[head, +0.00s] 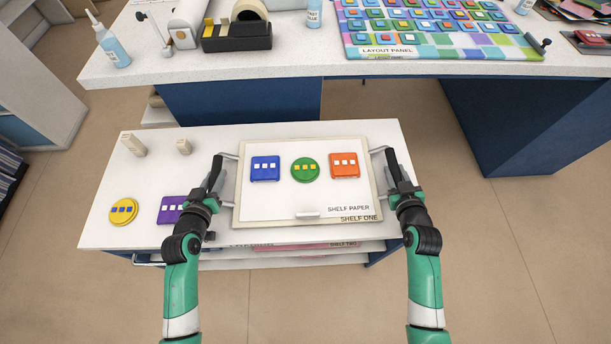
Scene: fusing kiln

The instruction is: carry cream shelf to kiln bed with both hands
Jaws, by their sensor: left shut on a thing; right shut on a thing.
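The cream shelf (235,222), marked SHELF ONE, is at the white bench top, and I cannot tell whether it touches it. It bears white shelf paper (270,200) with a blue square tile (265,168), a green round tile (305,169) and an orange square tile (344,165). My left gripper (216,170) is shut on the shelf's left handle (229,156). My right gripper (391,168) is shut on its right handle (377,151). The jaws partly hide both handles. I cannot identify a kiln bed in this view.
A yellow round tile (123,211) and a purple tile (170,209) lie left of the shelf, the purple one partly behind my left arm. Two small beige blocks (133,145) (184,147) stand behind them. A long worktable (290,62) with a layout panel (430,52) stands beyond.

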